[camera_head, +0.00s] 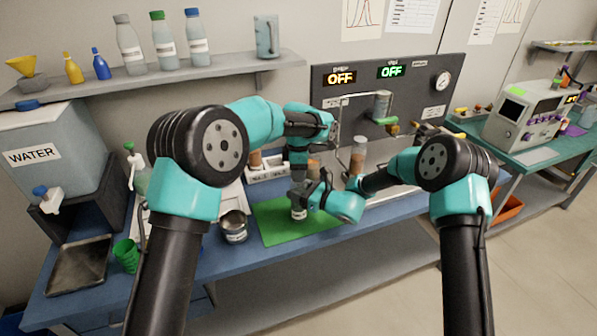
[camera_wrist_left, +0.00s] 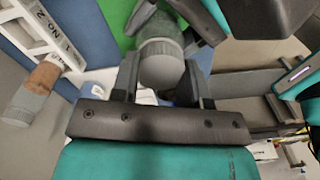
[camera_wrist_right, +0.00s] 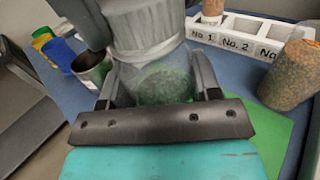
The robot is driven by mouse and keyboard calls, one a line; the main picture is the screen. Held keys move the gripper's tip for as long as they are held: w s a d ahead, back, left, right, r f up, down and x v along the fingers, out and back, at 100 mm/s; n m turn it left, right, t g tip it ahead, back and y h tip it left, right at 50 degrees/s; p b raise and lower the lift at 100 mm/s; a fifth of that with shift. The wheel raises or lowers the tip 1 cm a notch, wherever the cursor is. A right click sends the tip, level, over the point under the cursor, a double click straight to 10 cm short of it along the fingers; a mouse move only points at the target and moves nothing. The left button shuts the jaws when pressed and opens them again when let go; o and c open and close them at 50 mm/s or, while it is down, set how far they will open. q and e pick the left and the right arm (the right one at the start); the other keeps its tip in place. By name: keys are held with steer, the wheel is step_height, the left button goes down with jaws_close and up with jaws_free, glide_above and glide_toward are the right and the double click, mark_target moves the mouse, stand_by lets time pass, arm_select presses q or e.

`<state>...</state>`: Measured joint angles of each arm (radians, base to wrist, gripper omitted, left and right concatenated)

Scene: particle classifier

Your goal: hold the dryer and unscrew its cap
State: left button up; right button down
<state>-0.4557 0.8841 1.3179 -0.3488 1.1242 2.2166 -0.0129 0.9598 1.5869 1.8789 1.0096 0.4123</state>
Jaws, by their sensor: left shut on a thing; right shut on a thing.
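The dryer (camera_wrist_right: 150,75) is a clear cylinder with a grey ribbed cap (camera_wrist_right: 140,25); greenish grains show through its wall. My right gripper (camera_wrist_right: 156,88) is shut on the dryer's body from the side. In the left wrist view the round grey cap (camera_wrist_left: 161,60) sits between the fingers of my left gripper (camera_wrist_left: 161,75), which is shut on it from above. In the head view my left gripper (camera_head: 298,180) and my right gripper (camera_head: 306,194) meet over the green mat (camera_head: 272,222) and hide most of the dryer. Whether the cap has turned is not visible.
A metal cup (camera_head: 234,228) stands left of the mat. A white numbered rack (camera_wrist_right: 240,36) and a clear cylinder of brown grains (camera_wrist_right: 290,78) stand close behind. A water tank (camera_head: 50,150), a tray (camera_head: 80,268) and a green cup (camera_head: 126,255) are at the left.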

arm_select(q)
steer(key=o, duration=1)
steer(key=shift+r, duration=2.25)
steer(key=shift+o, duration=0.4)
